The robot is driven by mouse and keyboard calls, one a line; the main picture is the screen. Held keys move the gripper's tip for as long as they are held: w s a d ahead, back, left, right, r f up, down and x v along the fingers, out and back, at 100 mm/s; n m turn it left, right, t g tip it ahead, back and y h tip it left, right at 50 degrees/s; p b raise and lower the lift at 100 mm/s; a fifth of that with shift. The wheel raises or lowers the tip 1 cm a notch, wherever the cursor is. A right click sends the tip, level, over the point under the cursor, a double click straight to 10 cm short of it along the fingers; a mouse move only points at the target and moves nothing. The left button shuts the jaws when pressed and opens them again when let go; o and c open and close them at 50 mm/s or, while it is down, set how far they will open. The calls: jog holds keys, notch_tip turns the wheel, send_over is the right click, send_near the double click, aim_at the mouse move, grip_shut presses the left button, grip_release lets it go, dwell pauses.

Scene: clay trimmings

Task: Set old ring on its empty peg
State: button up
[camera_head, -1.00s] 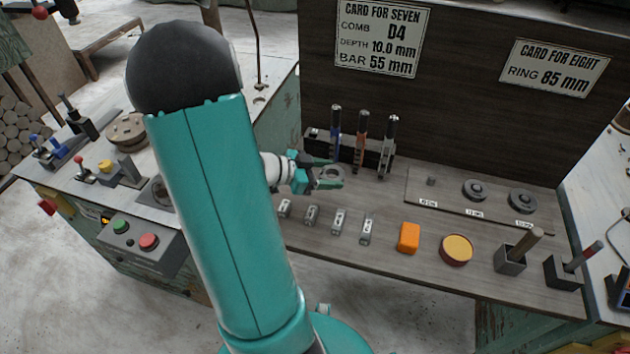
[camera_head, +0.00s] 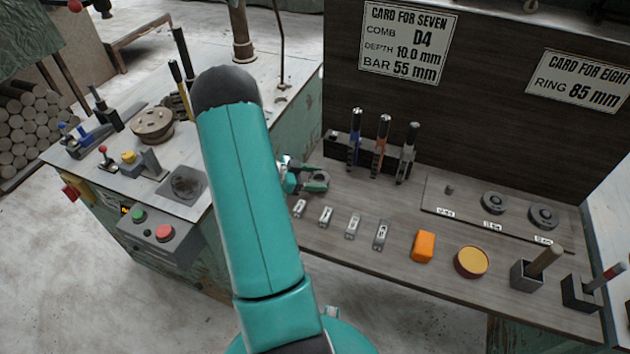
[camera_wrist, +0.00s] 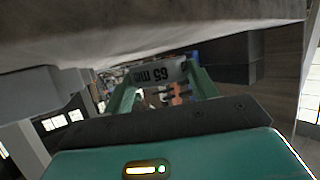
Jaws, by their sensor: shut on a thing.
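The old ring (camera_head: 319,178) is a grey ring held between the teal fingers of my gripper (camera_head: 316,184), left of the tool rack. In the wrist view the ring (camera_wrist: 158,73) shows its "65 mm" marking, upside down, between the two fingers (camera_wrist: 160,88). The peg board (camera_head: 470,219) lies on the right part of the bench. Its empty peg (camera_head: 449,189) is a short grey stub at the left end. Two dark rings, one (camera_head: 494,202) in the middle and one (camera_head: 543,216) at the right, sit on the board. My gripper is well left of the empty peg.
A rack with three upright tools (camera_head: 383,148) stands behind and right of my gripper. Several small metal blocks (camera_head: 353,226) lie along the front, then an orange block (camera_head: 424,246) and a round yellow-topped tin (camera_head: 471,262). A dark panel (camera_head: 480,120) closes the back.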

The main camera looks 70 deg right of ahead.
jog(key=shift+f, duration=0.6)
jog(key=shift+f, duration=0.1)
jog(key=o, duration=1.3)
jog(key=shift+f, duration=0.1)
jog(key=shift+w+a+r, duration=0.1)
jog(key=shift+w+r, duration=0.1)
jog(key=shift+r, duration=0.05)
jog(key=v, duration=1.1)
jog(key=shift+w+a, duration=0.2)
jog(key=shift+w, duration=0.05)
